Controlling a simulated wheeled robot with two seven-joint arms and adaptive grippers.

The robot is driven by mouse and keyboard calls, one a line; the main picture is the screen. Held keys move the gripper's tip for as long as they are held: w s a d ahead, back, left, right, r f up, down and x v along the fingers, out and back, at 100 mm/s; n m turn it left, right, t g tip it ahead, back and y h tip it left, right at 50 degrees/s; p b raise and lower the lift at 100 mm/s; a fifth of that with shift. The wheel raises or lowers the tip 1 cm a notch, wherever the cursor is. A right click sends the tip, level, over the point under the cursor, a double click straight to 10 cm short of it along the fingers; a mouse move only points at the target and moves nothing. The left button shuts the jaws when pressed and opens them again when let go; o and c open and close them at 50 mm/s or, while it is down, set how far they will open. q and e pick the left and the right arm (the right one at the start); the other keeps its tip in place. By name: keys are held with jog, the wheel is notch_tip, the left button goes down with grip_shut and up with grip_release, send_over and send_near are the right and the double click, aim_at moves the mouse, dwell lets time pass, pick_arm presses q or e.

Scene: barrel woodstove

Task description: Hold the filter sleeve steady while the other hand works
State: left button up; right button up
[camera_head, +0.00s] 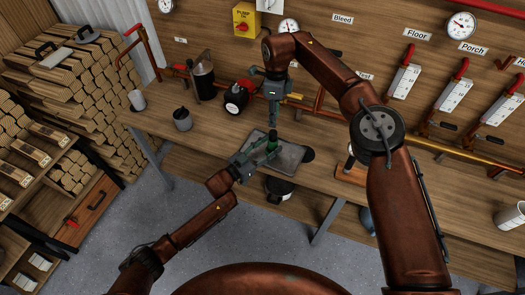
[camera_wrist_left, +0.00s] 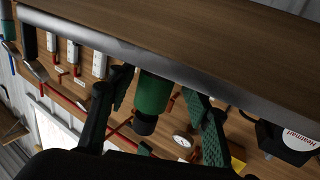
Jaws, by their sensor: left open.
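The green filter sleeve (camera_head: 271,144) stands over the grey tray (camera_head: 291,158) near the bench's front edge. In the left wrist view the sleeve (camera_wrist_left: 153,95) is a green cylinder with a dark end, lying between the two fingers. My left gripper (camera_head: 259,150) reaches in from the front left, fingers open around the sleeve; a gap shows on its right side in the wrist view (camera_wrist_left: 158,112). My right gripper (camera_head: 272,122) points straight down just above the sleeve. Its fingertips are too small to tell whether they are open or shut.
On the wooden bench (camera_head: 222,140), a grey mug (camera_head: 182,120), a dark canister (camera_head: 203,80) and a black-and-red device (camera_head: 236,97) stand left of my right gripper. Pipes and red-handled valves (camera_head: 403,80) line the back. A dark round object (camera_head: 280,188) shows below the bench's front edge.

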pick_arm(q)
jog(key=shift+w+d, duration=0.45)
jog(key=shift+d, duration=0.05)
jog(key=shift+c, duration=0.5)
